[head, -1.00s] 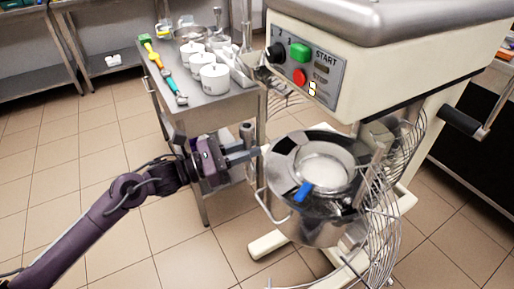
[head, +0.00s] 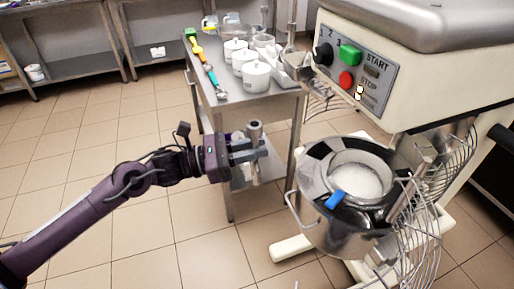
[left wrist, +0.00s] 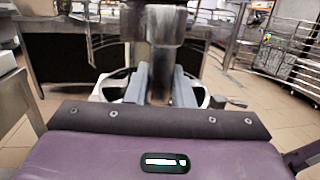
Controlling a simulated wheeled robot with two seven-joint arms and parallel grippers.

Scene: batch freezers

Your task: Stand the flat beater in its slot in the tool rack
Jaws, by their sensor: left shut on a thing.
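My left gripper (head: 243,154) is shut on an upright grey metal shank with a thick round top, which appears to be the flat beater (head: 255,131). It is held in the air in front of the steel cart, left of the mixer bowl. In the left wrist view the beater's shank (left wrist: 163,52) stands between the two fingers (left wrist: 160,85); its lower part is mostly hidden. At the right end of the cart top, upright metal tools and a small steel holder (head: 298,66) show; I cannot tell whether this is the tool rack. My right gripper is not in view.
The mixer bowl (head: 335,235) and wire guard (head: 425,205) stand to the right, under the mixer head (head: 420,70). The tiled floor at left is open.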

